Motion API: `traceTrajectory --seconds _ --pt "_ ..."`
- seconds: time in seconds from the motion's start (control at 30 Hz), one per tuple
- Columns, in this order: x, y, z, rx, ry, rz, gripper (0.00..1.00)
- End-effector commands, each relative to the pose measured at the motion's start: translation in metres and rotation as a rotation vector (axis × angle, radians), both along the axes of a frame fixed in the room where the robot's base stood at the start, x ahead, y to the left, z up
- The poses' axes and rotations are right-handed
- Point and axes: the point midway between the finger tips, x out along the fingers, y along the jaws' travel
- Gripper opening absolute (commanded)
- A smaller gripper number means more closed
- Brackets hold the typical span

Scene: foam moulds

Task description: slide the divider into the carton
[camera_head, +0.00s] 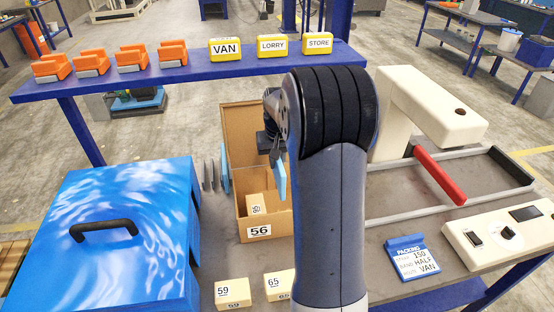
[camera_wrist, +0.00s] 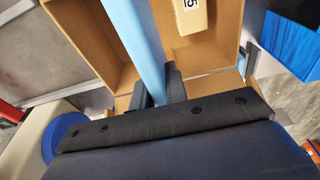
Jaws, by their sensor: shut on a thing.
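My gripper (camera_wrist: 158,92) is shut on a light blue divider (camera_wrist: 137,38); in the head view the divider (camera_head: 281,182) hangs upright below the jaws, partly hidden by my arm. The open brown carton (camera_head: 260,229), labelled 56, stands on the bench, its back flap raised. The divider overlaps the right part of the carton's opening in the head view; I cannot tell whether its lower edge is below the rim. A small tan block (camera_head: 256,204) lies inside the carton, also visible in the wrist view (camera_wrist: 190,15). The carton's right side is hidden behind my arm.
Thin grey and blue panels (camera_head: 224,168) stand left of the carton. A blue box with a black handle (camera_head: 105,231) fills the left. Blocks labelled 59 (camera_head: 232,291) and 65 (camera_head: 279,284) lie in front. A cream machine with a red bar (camera_head: 440,175) stands right.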

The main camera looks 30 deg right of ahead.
Motion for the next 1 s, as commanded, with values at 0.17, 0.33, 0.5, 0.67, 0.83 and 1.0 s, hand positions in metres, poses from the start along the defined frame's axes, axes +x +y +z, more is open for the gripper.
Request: traceTrajectory --seconds 0.17,0.33,0.5,0.67,0.83,1.0 --pt "-0.0018 0.0004 0.0003 0.0 0.0 0.0 0.0" --pt "-0.0046 0.0012 0.0008 0.0 0.0 0.0 0.0" --pt "-0.0044 0.0012 0.0008 0.0 0.0 0.0 0.0" --pt "-0.004 0.0011 0.0005 0.0 0.0 0.0 0.0" --pt "-0.0039 0.0011 -0.0001 0.0 0.0 0.0 0.0" --pt "-0.004 0.0011 -0.0053 0.0 0.001 0.0 0.0"
